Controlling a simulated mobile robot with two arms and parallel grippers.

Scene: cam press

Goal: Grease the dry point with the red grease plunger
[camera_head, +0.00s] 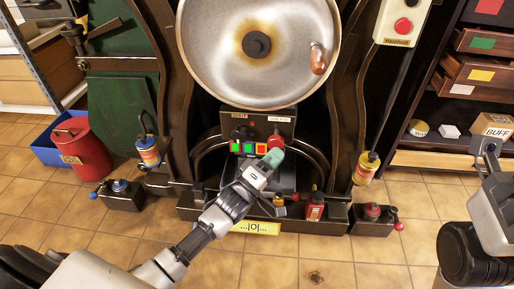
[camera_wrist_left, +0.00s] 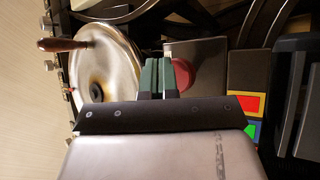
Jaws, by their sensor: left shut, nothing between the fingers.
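A red round knob (camera_head: 276,141) sits on the dark control panel below the big metal disc. It also shows in the left wrist view (camera_wrist_left: 182,75), just beside my fingers. I take it as a possible red plunger, but its label is too small to read. My left gripper (camera_head: 272,157) is shut and empty, its green fingertips in front of the knob in the head view. The fingers (camera_wrist_left: 155,78) also show in the wrist view; I cannot tell whether they touch the knob. I cannot pick out the dry point. My right gripper (camera_head: 486,146) is at the right edge, its fingers unclear.
Colored squares (camera_head: 248,148) line the panel left of the knob. A red bottle (camera_head: 315,207) and a box with a red knob (camera_head: 373,210) stand low on the right. A red can (camera_head: 82,148) stands at left. The tiled floor in front is mostly clear.

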